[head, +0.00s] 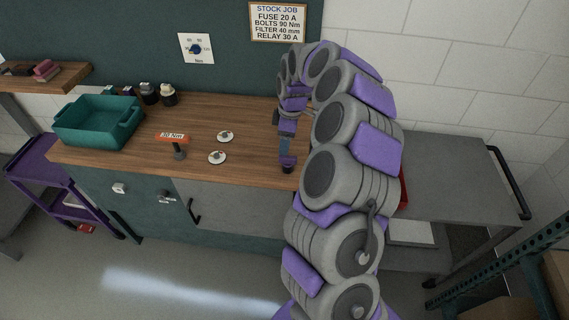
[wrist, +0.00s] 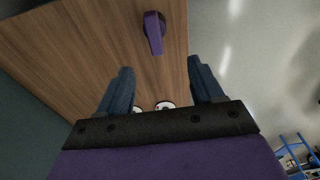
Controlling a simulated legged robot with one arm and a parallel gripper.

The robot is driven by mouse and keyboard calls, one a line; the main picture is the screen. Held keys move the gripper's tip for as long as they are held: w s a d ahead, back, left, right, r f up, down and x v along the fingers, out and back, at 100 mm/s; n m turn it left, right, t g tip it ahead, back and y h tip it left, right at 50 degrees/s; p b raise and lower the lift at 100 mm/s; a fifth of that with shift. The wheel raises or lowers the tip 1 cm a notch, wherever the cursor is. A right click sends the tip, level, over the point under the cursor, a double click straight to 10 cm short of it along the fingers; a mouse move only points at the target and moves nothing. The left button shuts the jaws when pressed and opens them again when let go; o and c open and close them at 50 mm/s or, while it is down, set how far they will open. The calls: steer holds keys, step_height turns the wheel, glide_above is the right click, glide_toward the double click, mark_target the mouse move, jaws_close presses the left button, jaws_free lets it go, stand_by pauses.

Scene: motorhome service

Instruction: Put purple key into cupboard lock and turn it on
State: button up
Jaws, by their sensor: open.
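The purple key (wrist: 154,32) stands on the wooden counter near its front edge, beyond and between my fingertips in the wrist view. In the head view the key (head: 288,162) shows just below my gripper (head: 286,146). My gripper (wrist: 160,75) is open, with its two blue fingers apart and nothing between them. A gap to the key seems to remain, though its size is hard to tell. The cupboard below the counter has a grey door (head: 235,209) with a black handle (head: 194,210). A small dark fitting (head: 166,197) left of that handle looks like the lock; its details are too small to read.
On the counter (head: 240,115) stand a teal bin (head: 98,121), an orange "30 Nm" sign (head: 172,137) and two white discs (head: 217,157) (head: 225,136). A purple cart (head: 45,165) is at left, a grey trolley (head: 455,165) at right. Floor before the cupboard is clear.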

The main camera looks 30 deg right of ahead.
mark_target(288, 157)
steer(key=f, duration=0.3)
steer(key=shift+d+f, duration=0.2)
steer(key=shift+d+f+b, duration=0.35)
steer(key=shift+d+f, duration=0.2)
steer(key=shift+d, duration=0.35)
steer(key=shift+d+f, duration=0.2)
steer(key=shift+f, duration=0.1)
steer(key=a+f, duration=0.1)
steer(key=f+b, duration=0.1)
steer(key=a+f, duration=0.1)
steer(key=f, duration=0.1)
steer(key=shift+a+b, duration=0.3)
steer(key=shift+b, duration=0.05)
steer(key=shift+d, duration=0.9)
steer(key=c, duration=0.4)
steer(key=shift+c, duration=0.6)
steer(key=shift+a, duration=0.55)
steer(key=c, duration=0.5)
steer(key=shift+c, duration=0.4)
steer(key=shift+d, duration=0.15)
